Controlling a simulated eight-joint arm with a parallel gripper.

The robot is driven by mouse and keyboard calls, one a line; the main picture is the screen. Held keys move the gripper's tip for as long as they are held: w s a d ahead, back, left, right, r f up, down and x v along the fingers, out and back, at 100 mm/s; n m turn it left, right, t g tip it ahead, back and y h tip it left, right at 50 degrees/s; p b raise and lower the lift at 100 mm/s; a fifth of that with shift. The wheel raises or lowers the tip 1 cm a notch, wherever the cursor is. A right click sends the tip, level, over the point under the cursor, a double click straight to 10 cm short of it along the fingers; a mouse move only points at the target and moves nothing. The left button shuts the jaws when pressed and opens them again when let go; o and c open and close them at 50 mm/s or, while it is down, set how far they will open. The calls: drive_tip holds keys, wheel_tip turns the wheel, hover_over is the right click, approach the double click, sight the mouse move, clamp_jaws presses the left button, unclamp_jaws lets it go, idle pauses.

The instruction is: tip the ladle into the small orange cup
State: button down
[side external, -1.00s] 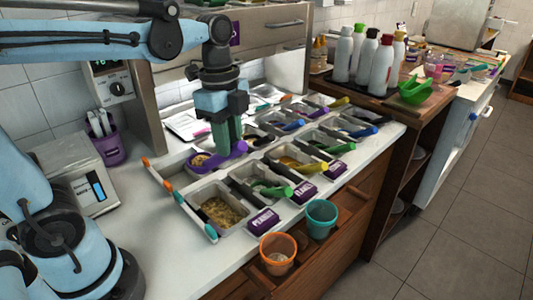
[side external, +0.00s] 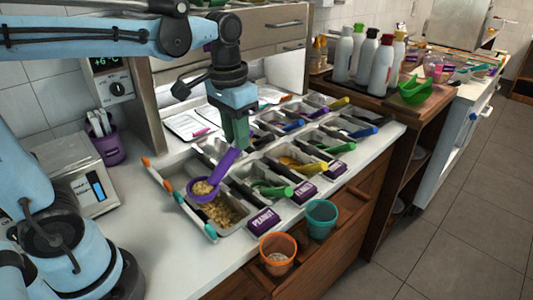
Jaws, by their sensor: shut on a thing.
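A purple ladle (side external: 203,191) with tan topping in its bowl is above the front-left bin (side external: 233,233) of chopped topping. My gripper (side external: 236,143) is shut on the upper end of the ladle's purple handle, and the handle slopes down to the left toward the bowl. The small orange cup (side external: 278,252) stands upright at the counter's front edge, right of and nearer than the ladle. Some pale topping shows inside the cup.
A teal cup (side external: 321,217) stands right of the orange cup. A purple label block (side external: 263,222) lies between the bin and the cups. Several bins with coloured ladles fill the counter behind. White bottles (side external: 343,55) stand on a tray at the back.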

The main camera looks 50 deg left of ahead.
drive_tip(key=s+d+r+m, duration=0.2)
drive_tip(key=d+r+m, duration=0.3)
drive_tip(key=d+m, duration=0.55)
drive_tip(key=s+d+r+m, duration=0.1)
drive_tip(key=d+r+m, duration=0.45)
drive_tip(key=d, duration=0.85)
drive_tip(key=shift+f+m+h, duration=0.6)
drive_tip(key=shift+f+m, duration=0.3)
drive_tip(key=shift+f, duration=2.5)
drive_tip(key=a+f+h, duration=0.2)
drive_tip(key=a+h, duration=1.5)
drive_tip(key=shift+a+f+g, duration=0.3)
drive_tip(key=shift+a+g, duration=0.05)
drive_tip(key=shift+g, duration=0.05)
drive_tip(key=shift+s, duration=0.1)
drive_tip(key=shift+d+r, duration=0.1)
